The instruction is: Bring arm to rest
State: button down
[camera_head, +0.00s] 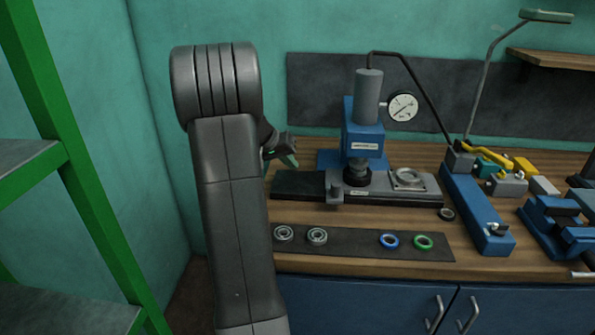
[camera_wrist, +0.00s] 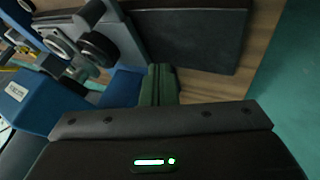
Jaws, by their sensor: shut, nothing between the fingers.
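My arm (camera_head: 235,200) rises at the left of the head view, with its elbow at the top. My gripper (camera_head: 289,160) shows just right of the arm, partly hidden behind it, left of the blue press. In the wrist view the green fingers of my gripper (camera_wrist: 158,72) are together with nothing between them. They are above the bench near the blue press body and a dark plate (camera_wrist: 195,38).
The blue press (camera_head: 363,140) with a gauge stands on the wooden bench (camera_head: 500,270). A dark mat (camera_head: 350,242) holds two bearings and blue and green rings. Blue tools (camera_head: 475,210) lie right. A green shelf frame (camera_head: 85,180) stands left.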

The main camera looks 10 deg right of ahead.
jog(key=shift+s+a+r, duration=0.1)
jog(key=shift+a+r, duration=0.15)
jog(key=shift+d, duration=0.1)
